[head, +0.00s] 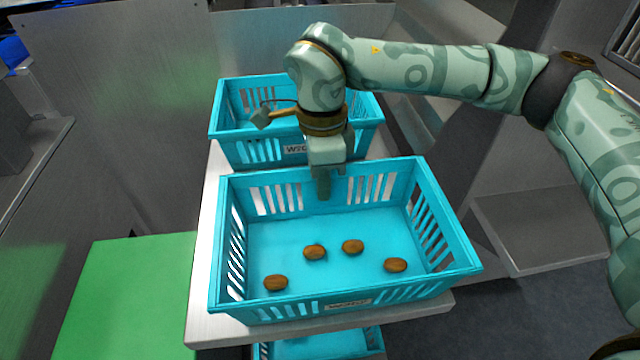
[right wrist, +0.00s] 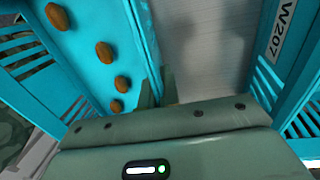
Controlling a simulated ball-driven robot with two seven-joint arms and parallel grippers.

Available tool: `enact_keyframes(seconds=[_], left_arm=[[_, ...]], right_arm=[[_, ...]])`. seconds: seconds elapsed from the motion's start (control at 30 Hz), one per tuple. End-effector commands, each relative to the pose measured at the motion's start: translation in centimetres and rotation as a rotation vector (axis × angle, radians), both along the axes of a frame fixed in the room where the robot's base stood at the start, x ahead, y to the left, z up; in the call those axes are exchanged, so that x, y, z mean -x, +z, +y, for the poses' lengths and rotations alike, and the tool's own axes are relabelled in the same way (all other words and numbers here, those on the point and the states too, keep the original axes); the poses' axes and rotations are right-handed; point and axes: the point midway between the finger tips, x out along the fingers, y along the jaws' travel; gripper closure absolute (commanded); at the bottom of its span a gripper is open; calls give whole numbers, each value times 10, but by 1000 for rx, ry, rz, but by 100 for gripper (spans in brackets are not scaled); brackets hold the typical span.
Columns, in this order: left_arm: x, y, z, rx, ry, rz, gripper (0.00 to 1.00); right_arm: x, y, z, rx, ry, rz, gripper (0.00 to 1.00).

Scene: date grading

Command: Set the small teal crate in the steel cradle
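A teal slotted crate (head: 228,265) stands at the front of a steel surface, with several brown dates spread on its floor. A second teal crate (head: 222,135) stands behind it, partly hidden by my right arm. My right gripper (head: 322,186) points down at the back wall of the front crate, one finger showing inside it. In the right wrist view the fingers (right wrist: 158,93) sit close together on either side of that crate's rim (right wrist: 146,45) and look shut on it. I cannot tell which part is the steel cradle. My left gripper is out of view.
A third teal crate (head: 330,346) shows low at the bottom edge. The steel surface (head: 215,325) extends slightly past the front crate. A green panel (head: 125,295) lies at left. In the wrist view, a crate labelled W207 (right wrist: 290,75) is at right, across a narrow gap.

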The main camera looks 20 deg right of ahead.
Motion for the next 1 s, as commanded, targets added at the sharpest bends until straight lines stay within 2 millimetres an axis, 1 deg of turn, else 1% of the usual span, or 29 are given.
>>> enact_keyframes(seconds=[0.1, 0.23, 0.27, 0.3, 0.33, 0.57, 0.67, 0.77, 0.87, 0.9, 1.0], left_arm=[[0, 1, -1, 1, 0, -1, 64], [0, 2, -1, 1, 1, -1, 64], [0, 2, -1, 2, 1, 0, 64], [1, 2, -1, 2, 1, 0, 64], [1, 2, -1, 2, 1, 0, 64], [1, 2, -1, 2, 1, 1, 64], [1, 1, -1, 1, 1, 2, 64], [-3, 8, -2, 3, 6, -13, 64], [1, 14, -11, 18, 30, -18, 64], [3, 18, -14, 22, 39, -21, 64], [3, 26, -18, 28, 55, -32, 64]], right_arm=[[1, 3, 0, -1, 0, 0, 100], [1, 1, 0, -1, 0, 0, 100], [1, 0, 0, 0, 0, -1, 94], [1, 0, 0, 0, 0, -1, 83], [1, 0, 0, 0, 0, -1, 75], [1, 0, 0, 0, 0, 0, 75], [0, 2, 0, 0, 0, -1, 75], [-1, 19, 0, 1, 0, -6, 75], [-3, 42, -1, 1, -1, -9, 75], [-4, 53, -1, 0, -1, -10, 75], [-7, 78, -2, 0, -1, -9, 75]])
